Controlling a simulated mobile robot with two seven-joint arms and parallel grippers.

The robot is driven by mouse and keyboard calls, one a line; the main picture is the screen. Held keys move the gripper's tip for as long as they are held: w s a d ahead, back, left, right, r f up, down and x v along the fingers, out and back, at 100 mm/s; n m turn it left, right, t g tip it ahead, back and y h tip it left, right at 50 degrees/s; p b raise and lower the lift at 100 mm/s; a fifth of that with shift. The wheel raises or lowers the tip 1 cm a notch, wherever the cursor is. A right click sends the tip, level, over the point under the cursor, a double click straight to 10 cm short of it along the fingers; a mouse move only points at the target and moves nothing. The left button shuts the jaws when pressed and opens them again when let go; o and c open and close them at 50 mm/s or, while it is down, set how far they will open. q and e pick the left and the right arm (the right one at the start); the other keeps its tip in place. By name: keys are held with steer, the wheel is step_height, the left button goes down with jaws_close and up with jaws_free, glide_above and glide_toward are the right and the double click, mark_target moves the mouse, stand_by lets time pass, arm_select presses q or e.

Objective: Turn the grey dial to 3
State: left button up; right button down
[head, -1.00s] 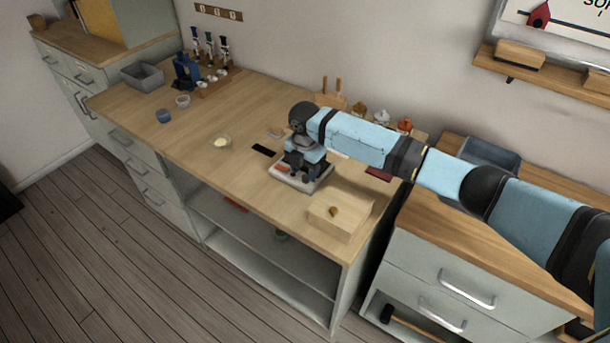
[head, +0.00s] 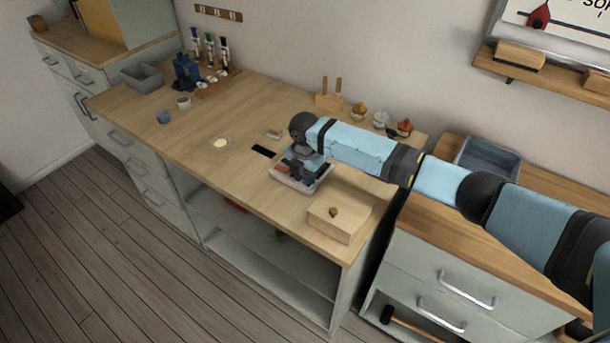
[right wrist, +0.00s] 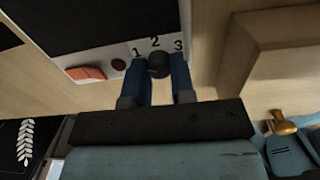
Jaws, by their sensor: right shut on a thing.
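The grey dial (right wrist: 158,65) sits on a pale panel with the marks 1, 2 and 3 around it, in the right wrist view. My right gripper (right wrist: 162,74) has its two blue fingers on either side of the dial and is shut on it. I cannot tell which mark the dial points to. In the head view the device with the panel (head: 293,184) lies on the wooden table, and my right gripper (head: 304,168) is over it, hiding the dial. My left gripper is in neither view.
An orange-red rocker (right wrist: 86,73) and a dark red round spot (right wrist: 118,64) are on the panel beside the dial. A wooden block (head: 339,219) with a small knob stands just right of the device.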

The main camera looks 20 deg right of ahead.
steer(key=shift+r+m+p, duration=0.25)
steer(key=shift+m+p, duration=0.35)
steer(key=shift+p, duration=0.45)
steer(key=shift+a+m+p, duration=0.1)
steer(key=shift+m+p, duration=0.6)
steer(key=shift+p, duration=0.2)
steer(key=m+p, duration=0.2)
steer(key=p, duration=0.1)
steer(key=shift+m, duration=0.4)
arm_select(q)
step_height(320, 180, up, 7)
steer(key=p, duration=0.1)
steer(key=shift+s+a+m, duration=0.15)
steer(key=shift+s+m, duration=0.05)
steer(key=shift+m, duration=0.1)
arm_select(e)
steer(key=shift+w+f+m, duration=0.1)
steer(key=shift+f+m, duration=0.1)
steer(key=shift+m, duration=0.8)
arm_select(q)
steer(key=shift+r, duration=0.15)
arm_select(e)
steer(key=c, duration=1)
jaws_free()
